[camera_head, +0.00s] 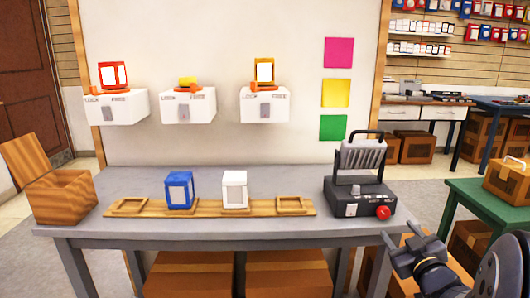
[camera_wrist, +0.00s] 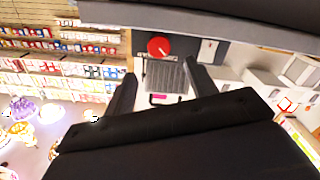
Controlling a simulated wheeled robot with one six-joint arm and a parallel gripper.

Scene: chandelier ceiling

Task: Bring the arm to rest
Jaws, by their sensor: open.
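My gripper (camera_head: 399,242) is at the lower right of the head view, just off the right end of the grey table (camera_head: 120,212). It is in front of and to the right of the black device with a red knob (camera_head: 360,203), apart from it. In the wrist view, the two dark fingers of my gripper (camera_wrist: 162,84) stand apart with nothing held between them. Beyond them the device's grey ribbed part (camera_wrist: 165,76) and red knob (camera_wrist: 159,47) show. Most of my arm is outside the head view.
A wooden rack (camera_head: 107,211) on the table carries a blue block (camera_head: 179,191) and a white block (camera_head: 234,190). An open wooden box (camera_head: 62,197) is at left. Three white wall units (camera_head: 118,107) hang behind. A green table (camera_head: 490,212) with a carton (camera_head: 508,180) stands right.

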